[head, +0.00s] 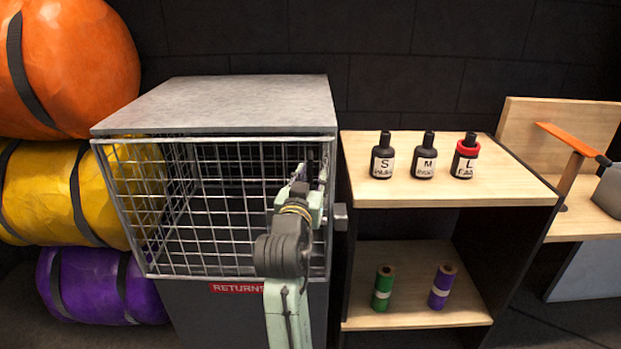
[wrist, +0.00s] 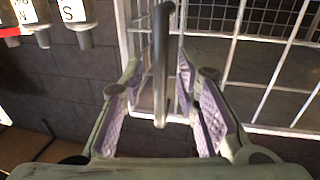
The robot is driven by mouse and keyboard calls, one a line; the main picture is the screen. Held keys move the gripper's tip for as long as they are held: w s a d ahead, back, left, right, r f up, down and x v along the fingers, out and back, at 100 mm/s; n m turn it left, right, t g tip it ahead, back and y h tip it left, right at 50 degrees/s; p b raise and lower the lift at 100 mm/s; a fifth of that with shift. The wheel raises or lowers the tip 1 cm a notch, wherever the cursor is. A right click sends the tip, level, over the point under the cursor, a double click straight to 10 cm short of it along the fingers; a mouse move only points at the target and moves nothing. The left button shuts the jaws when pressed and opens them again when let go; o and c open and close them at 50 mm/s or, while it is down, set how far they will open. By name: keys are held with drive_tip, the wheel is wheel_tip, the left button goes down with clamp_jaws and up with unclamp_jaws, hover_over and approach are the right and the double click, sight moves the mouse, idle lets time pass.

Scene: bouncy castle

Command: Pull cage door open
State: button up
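The cage door (head: 215,225) is a grey wire-mesh panel on the front of the grey-topped cage, and it appears shut. Its mesh also shows in the wrist view (wrist: 265,75). My gripper (wrist: 160,88) is at the right side of the door, its fingers apart. A dark upright bar handle (wrist: 161,50) stands between the two fingers, with visible gaps on both sides. In the head view my own wrist hides the handle and part of the door's right edge.
A wooden shelf unit (head: 500,185) stands close to the cage's right, with several bottles, including a small black bottle (head: 383,158), on top. Stacked orange (head: 90,70), yellow (head: 110,195) and purple (head: 85,285) rolls crowd the left. A red RETURNS label (head: 237,288) sits below the door.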

clamp_jaws()
idle(0.7)
